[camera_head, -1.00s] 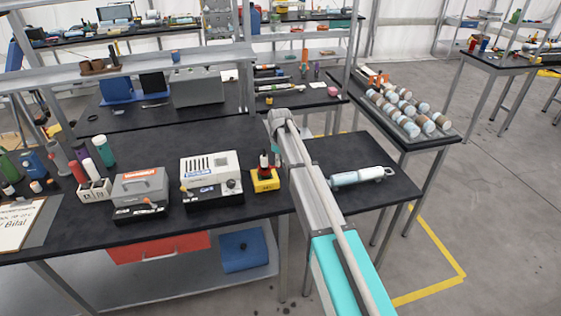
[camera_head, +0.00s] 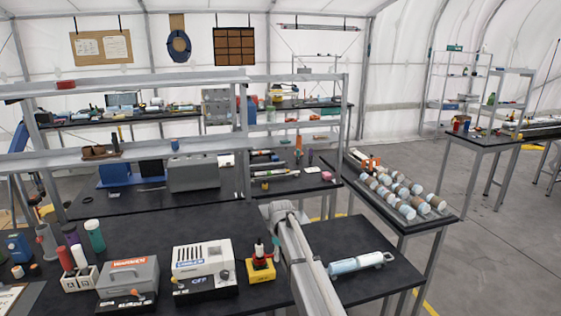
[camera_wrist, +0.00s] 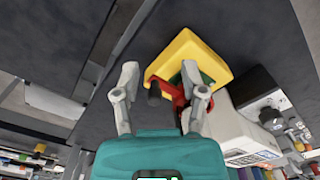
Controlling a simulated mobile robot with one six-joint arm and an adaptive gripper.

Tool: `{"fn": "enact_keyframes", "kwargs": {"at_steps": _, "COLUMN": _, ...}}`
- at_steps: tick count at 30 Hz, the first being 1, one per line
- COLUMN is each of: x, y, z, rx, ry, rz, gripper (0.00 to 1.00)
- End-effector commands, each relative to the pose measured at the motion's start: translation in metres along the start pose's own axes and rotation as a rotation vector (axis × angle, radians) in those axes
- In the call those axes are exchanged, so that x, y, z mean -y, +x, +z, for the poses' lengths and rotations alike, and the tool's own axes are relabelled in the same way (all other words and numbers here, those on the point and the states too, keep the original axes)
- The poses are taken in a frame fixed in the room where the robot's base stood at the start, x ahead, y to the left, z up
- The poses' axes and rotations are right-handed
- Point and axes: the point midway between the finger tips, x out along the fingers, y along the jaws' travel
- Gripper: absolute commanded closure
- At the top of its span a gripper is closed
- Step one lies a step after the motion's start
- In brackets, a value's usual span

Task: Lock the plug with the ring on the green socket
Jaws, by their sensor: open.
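In the wrist view the yellow box (camera_wrist: 180,50) carries a green socket (camera_wrist: 206,78), partly hidden by a finger. A red part (camera_wrist: 178,98), which looks like the ring, sits at the socket. A dark cylinder (camera_wrist: 153,93), perhaps the plug end, shows beside it. My gripper (camera_wrist: 160,78) is open, its fingers on either side of the dark cylinder and part of the red piece. I cannot tell whether the fingers touch them.
A white-and-black device (camera_head: 204,268) stands left of the yellow box, with a grey case (camera_head: 128,278) further left. A light-blue and white cylinder (camera_head: 360,263) lies to the right. A rack of cylinders (camera_head: 405,195) stands on the bench behind.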

Motion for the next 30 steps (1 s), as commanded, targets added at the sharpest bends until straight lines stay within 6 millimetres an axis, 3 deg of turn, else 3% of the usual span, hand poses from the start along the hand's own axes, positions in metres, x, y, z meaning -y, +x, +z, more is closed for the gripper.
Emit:
{"fn": "enact_keyframes", "kwargs": {"at_steps": 11, "x": 0.062, "y": 0.0, "z": 0.14, "rx": 0.001, "ry": 0.38, "rz": 0.0, "gripper": 0.45}}
{"fn": "enact_keyframes", "kwargs": {"at_steps": 21, "x": 0.136, "y": 0.0, "z": 0.264, "rx": 0.001, "ry": 0.791, "rz": 0.0, "gripper": 0.45}}
{"fn": "enact_keyframes", "kwargs": {"at_steps": 25, "x": 0.158, "y": 0.0, "z": 0.294, "rx": 0.001, "ry": 0.909, "rz": 0.001, "gripper": 0.45}}
{"fn": "enact_keyframes", "kwargs": {"at_steps": 30, "x": 0.172, "y": 0.0, "z": 0.313, "rx": 0.001, "ry": 0.99, "rz": 0.001, "gripper": 0.45}}
